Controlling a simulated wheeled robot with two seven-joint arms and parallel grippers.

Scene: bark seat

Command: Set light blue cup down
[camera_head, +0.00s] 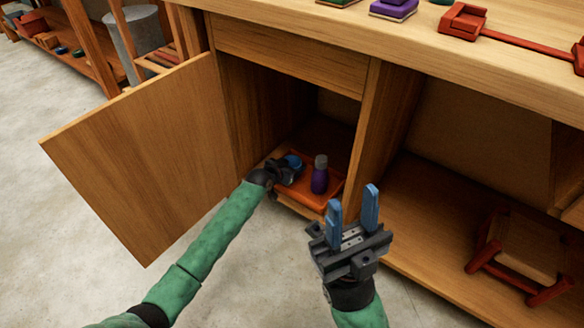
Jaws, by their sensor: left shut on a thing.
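My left gripper (287,166) reaches into the open cupboard and is shut on the light blue cup (293,160). Only a small rounded blue part of the cup shows, the rest being hidden by the gripper. The cup is over the left part of an orange tray (310,199). I cannot tell whether its base touches the tray. My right gripper (352,199) is open and empty, its blue fingers pointing up, in front of the cupboard.
A purple bottle with a grey cap (320,175) stands on the tray, just right of the cup. The open wooden door (145,155) is at the left, and a divider (378,130) is at the right. A red-framed seat (520,253) sits in the right compartment.

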